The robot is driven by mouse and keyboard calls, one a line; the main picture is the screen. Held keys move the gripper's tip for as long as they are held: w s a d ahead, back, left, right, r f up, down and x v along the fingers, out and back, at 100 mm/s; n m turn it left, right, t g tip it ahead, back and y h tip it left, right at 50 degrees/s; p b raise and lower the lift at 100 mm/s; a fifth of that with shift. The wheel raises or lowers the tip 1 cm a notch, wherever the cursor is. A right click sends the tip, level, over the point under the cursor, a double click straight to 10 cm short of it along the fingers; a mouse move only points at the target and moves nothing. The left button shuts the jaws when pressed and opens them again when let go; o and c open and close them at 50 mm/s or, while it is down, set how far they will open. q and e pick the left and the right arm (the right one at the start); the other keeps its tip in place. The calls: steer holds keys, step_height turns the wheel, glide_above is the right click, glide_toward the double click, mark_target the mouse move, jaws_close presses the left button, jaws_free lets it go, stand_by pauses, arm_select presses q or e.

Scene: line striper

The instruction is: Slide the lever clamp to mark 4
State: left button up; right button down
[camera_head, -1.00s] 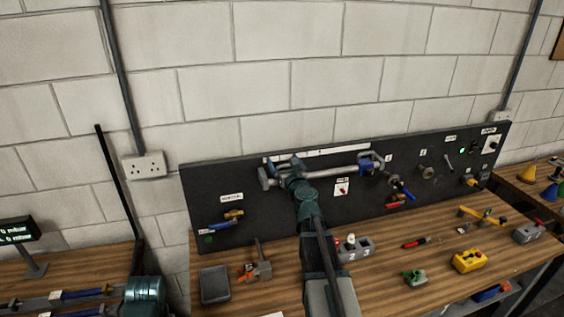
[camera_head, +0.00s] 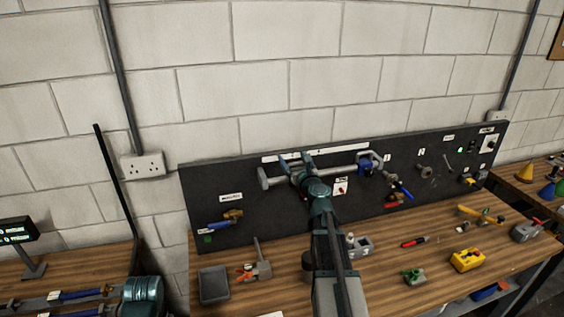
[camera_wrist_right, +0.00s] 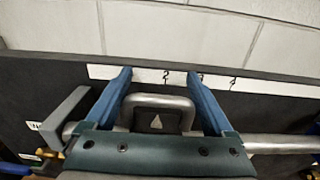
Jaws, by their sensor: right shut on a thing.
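My right gripper (camera_head: 296,158) is at the rail (camera_head: 340,172) on the dark panel, left of the rail's middle. In the right wrist view its blue fingers (camera_wrist_right: 159,75) stand either side of a grey looped handle (camera_wrist_right: 158,100) on a dark block with a triangular pointer. I take this to be the lever clamp, and the gripper is shut on it. A white scale strip (camera_head: 335,152) runs above the rail; the wrist view shows its tick marks (camera_wrist_right: 200,78), but the numbers are unreadable. My left gripper is out of view.
A grey end bracket (camera_head: 263,178) stands at the rail's left end. A blue and grey fitting (camera_head: 367,164) sits near its right end. Below, the wooden bench (camera_head: 400,270) holds a grey tray (camera_head: 213,285), a yellow box (camera_head: 467,260) and small tools.

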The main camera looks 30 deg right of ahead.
mark_target(319, 149)
steer(key=s+d, duration=0.1)
steer(key=d, duration=0.6)
steer(key=s+d, duration=0.1)
steer(key=d, duration=0.3)
steer(key=shift+s, duration=0.3)
steer(key=shift+a, duration=0.1)
jaws_free()
steer(key=v, duration=1.4)
steer(key=shift+w, duration=0.15)
steer(key=x, duration=1.3)
steer(key=shift+w, duration=0.35)
